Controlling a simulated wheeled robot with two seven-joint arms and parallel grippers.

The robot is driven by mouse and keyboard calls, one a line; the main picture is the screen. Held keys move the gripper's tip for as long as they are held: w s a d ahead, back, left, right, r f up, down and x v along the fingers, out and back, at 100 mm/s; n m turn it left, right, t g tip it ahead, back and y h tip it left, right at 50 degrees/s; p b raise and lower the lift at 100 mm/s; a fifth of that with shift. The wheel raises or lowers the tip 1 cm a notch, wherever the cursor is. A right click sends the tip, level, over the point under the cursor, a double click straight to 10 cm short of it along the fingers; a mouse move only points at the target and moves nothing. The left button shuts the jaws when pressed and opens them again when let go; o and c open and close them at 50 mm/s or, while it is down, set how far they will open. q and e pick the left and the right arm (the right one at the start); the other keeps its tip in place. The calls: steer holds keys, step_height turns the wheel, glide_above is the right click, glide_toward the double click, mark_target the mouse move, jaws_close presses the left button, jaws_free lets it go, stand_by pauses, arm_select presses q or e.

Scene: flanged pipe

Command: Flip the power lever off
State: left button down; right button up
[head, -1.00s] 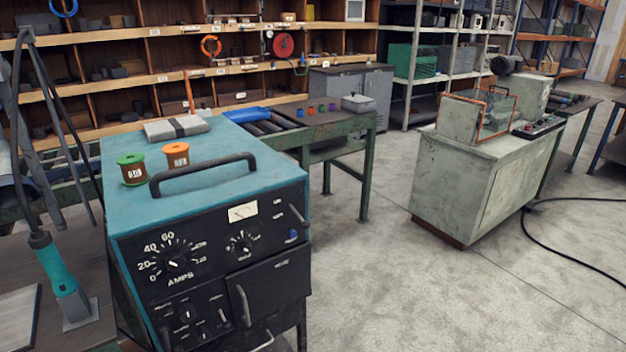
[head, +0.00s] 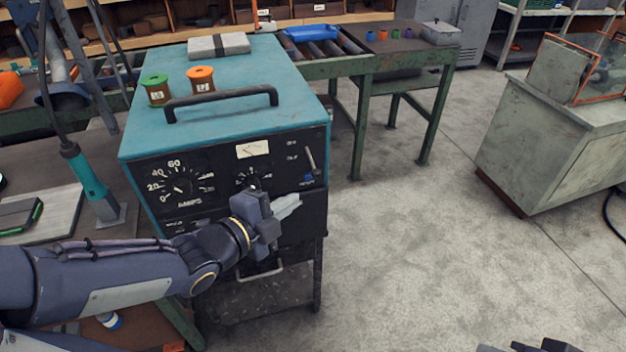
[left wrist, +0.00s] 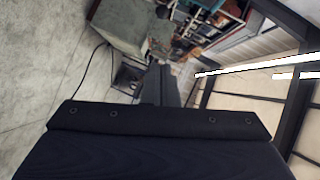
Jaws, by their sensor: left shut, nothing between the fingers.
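The blue-topped welding machine (head: 215,95) has a black front panel with dials. A slim metal lever (head: 310,158), likely the power lever, is at the panel's upper right, its top leaning left. My left gripper (head: 287,207) is shut and empty, in front of the panel's right side. In the picture it is below and slightly left of the lever, apart from it; its exact depth is unclear. My left arm hides the lower panel. A dark part, probably of my right gripper (head: 545,346), shows at the bottom edge; its fingers cannot be made out.
Green (head: 156,89) and orange (head: 201,80) spools stand on the machine, behind its black handle (head: 222,101). A grey cabinet (head: 545,145) stands at right. The concrete floor between is clear.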

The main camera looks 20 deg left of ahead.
mark_target(311, 161)
arm_select(q)
steer(key=w+d+f+p, duration=0.1)
steer(key=w+f, duration=0.2)
steer(key=w, duration=0.7)
steer(key=shift+d+p, duration=0.15)
steer(key=shift+p, duration=0.2)
steer(key=f+m+t+b, duration=0.1)
steer(key=f+b, duration=0.1)
steer(key=b, duration=0.8)
steer(key=shift+w, duration=0.1)
